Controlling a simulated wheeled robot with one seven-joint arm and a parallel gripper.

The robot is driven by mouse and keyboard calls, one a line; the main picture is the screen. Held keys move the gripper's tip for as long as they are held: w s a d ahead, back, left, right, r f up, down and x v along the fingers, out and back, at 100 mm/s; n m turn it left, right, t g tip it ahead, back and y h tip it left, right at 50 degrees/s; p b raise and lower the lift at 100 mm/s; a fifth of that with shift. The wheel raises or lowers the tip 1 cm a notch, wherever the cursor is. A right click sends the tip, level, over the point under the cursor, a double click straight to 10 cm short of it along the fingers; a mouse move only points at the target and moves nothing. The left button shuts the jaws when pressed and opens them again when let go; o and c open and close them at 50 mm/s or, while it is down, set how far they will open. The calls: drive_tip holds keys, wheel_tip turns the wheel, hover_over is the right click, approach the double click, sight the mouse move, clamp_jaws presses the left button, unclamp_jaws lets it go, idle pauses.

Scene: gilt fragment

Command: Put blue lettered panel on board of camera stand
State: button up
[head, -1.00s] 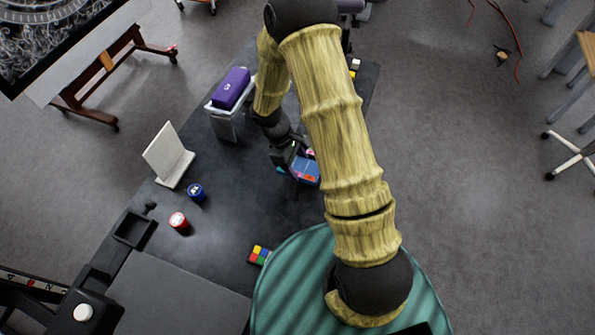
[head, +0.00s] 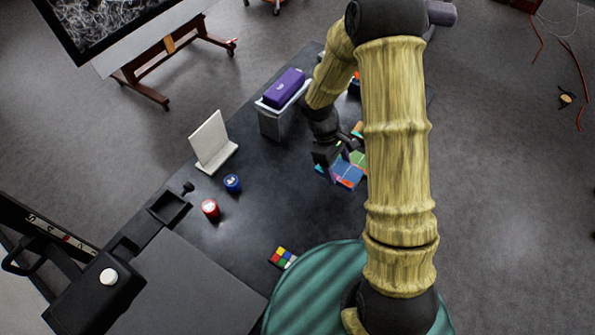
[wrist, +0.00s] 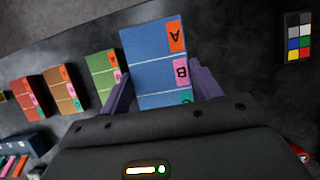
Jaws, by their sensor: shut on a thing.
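The blue lettered panel (wrist: 155,55) is between the purple fingers of my gripper (wrist: 160,88) in the wrist view. It has orange, pink and teal tabs; A and B are readable and upside down. In the head view my gripper (head: 335,158) and the blue panel (head: 347,174) are over the far right part of the dark table, partly behind my arm. What I take as the camera stand (head: 75,300) is the black apparatus at lower left. Its flat grey board (head: 190,290) looks bare, cut off by the picture's bottom edge.
Green (wrist: 101,75), brown (wrist: 68,85) and red (wrist: 33,97) panels lie left of the held one. A white upright stand (head: 212,145), blue tin (head: 232,183), red tin (head: 210,208), colour cube (head: 282,257) and bin with purple case (head: 284,88) stand on the table.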

drive_tip(key=shift+w+r+m+p, duration=0.2)
drive_tip(key=shift+w+m+p, duration=0.05)
drive_tip(key=shift+m+p, duration=0.25)
drive_tip(key=w+f+m+y+p, duration=0.1)
drive_tip(key=m+p, duration=0.1)
drive_tip(key=m, duration=0.1)
drive_tip(key=w+d+m+g+y+p, duration=0.1)
drive_tip(key=w+m+p, duration=0.1)
drive_tip(key=m, duration=0.1)
drive_tip(key=w+f+m+g+y+p, duration=0.1)
drive_tip(key=w+m+p, duration=0.1)
drive_tip(key=m, duration=0.1)
drive_tip(key=shift+d+f+m+y+p, duration=0.2)
drive_tip(key=shift+f+m+y+p, duration=0.1)
drive_tip(key=shift+f+p, duration=0.1)
drive_tip(key=shift+a, duration=0.1)
